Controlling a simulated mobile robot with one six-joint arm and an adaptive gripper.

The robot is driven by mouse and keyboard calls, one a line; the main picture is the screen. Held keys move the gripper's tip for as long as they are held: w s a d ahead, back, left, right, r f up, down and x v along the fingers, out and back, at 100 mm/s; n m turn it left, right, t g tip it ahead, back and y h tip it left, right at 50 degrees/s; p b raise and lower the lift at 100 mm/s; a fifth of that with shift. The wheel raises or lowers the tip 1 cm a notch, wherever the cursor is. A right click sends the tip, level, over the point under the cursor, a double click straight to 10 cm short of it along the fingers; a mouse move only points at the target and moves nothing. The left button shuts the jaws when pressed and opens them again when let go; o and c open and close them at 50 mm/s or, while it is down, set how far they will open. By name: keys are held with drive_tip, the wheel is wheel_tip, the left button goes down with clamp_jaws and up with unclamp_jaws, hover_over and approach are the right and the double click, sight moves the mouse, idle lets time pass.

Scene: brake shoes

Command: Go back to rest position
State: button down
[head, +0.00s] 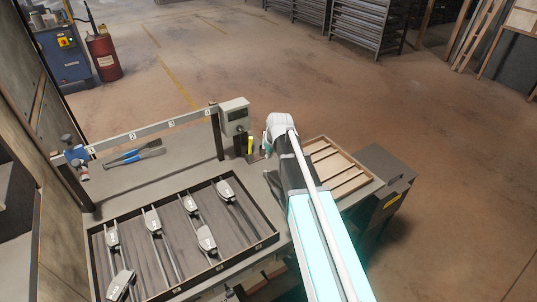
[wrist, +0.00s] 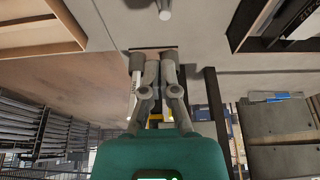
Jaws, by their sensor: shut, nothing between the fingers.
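My arm (head: 315,235) reaches from the bottom of the head view up over the workbench. Its gripper (head: 266,148) is mostly hidden behind the white wrist, beside the grey control box. In the wrist view my gripper (wrist: 158,58) shows two grey fingers close together, with nothing held between them. Several brake shoes (head: 206,238) lie on rails in the dark-edged tray (head: 271,225) at the front left, well apart from the gripper.
A grey control box (head: 235,116) stands at the end of a numbered rail (head: 150,128). Blue-handled tools (head: 133,156) lie behind the tray. A wooden slatted crate (head: 372,177) is right of my wrist. Open floor (head: 440,150) lies beyond the bench.

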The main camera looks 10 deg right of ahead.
idle(0.6)
drive_tip(key=s+a+m+g, duration=0.1)
drive_tip(key=s, duration=1)
drive_tip(key=s+a+m+g+h, duration=0.1)
drive_tip(key=s+m+g, duration=0.1)
drive_tip(key=s, duration=0.9)
drive_tip(key=shift+a+f+m+g, duration=0.3)
drive_tip(key=shift+f, duration=0.15)
